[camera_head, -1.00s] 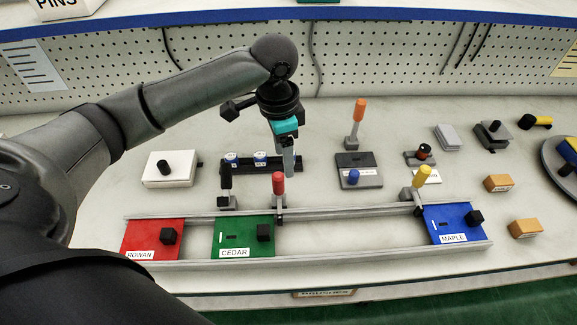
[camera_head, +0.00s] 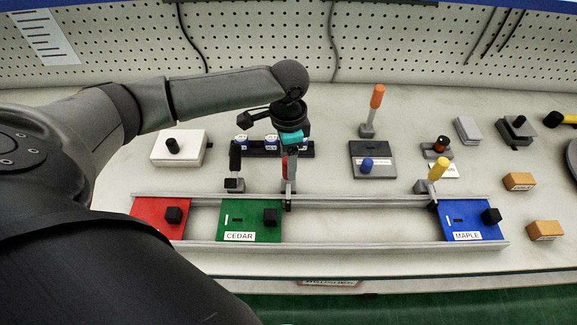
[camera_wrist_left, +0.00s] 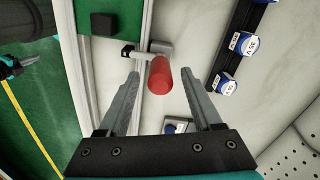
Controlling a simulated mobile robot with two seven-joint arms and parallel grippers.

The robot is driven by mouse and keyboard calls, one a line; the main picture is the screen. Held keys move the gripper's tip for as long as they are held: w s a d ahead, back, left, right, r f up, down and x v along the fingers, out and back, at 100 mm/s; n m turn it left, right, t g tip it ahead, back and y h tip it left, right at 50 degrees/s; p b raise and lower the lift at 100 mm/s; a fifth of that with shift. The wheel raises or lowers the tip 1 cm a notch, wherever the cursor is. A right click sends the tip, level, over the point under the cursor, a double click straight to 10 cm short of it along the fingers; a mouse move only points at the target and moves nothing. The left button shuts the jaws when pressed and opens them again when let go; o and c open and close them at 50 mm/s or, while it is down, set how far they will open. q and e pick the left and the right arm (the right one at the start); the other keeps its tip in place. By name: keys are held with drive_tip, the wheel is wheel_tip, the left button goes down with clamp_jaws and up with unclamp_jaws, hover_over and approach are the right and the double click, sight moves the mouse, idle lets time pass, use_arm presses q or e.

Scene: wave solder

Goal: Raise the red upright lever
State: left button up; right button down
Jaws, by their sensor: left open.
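The red upright lever (camera_head: 285,166) stands at the back rail of the track, just right of the green CEDAR card, mostly hidden behind my left gripper in the head view. Its red cylindrical grip (camera_wrist_left: 159,76) shows end-on in the left wrist view. My left gripper (camera_wrist_left: 162,79) is open, with one finger on each side of the red grip and a visible gap on both sides. In the head view the left gripper (camera_head: 289,178) points down at the lever. A black and teal part, apparently my right gripper (camera_wrist_left: 20,66), shows at the left wrist view's left edge; its jaws are unclear.
A black lever (camera_head: 235,162) stands close left, and a yellow lever (camera_head: 438,168) farther right. Behind is a black rack (camera_head: 308,150) with blue-and-white items. The green card (camera_head: 253,222) has a black knob. The track between green and blue cards is clear.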

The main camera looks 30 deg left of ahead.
use_arm(q)
drive_tip(key=shift+f, duration=1.2)
clamp_jaws()
idle(0.6)
